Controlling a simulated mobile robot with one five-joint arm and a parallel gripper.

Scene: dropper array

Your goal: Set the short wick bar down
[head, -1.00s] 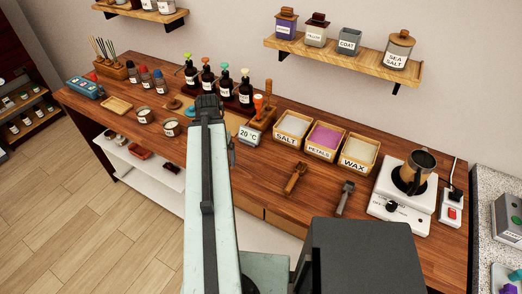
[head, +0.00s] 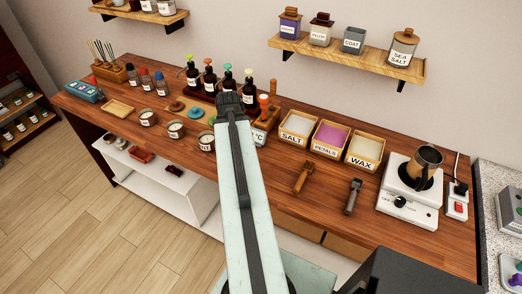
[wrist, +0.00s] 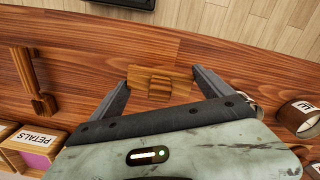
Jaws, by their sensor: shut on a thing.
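The short wick bar (wrist: 160,83) is a small light-brown wooden bar with a stepped, ridged middle, seen in the wrist view. My gripper (wrist: 160,80) has one finger at each end of it and is shut on it. The bar is over the brown wooden worktop (wrist: 85,65); whether it touches the wood I cannot tell. In the head view my gripper (head: 229,101) points away over the worktop, and my arm hides its fingertips and the bar.
Candle tins (head: 207,142) stand left of my arm. A thermometer (head: 259,136) and salt, petals and wax bins (head: 298,128) are to the right. Pump bottles (head: 229,86) stand behind. A hotplate (head: 408,200) holds a pot.

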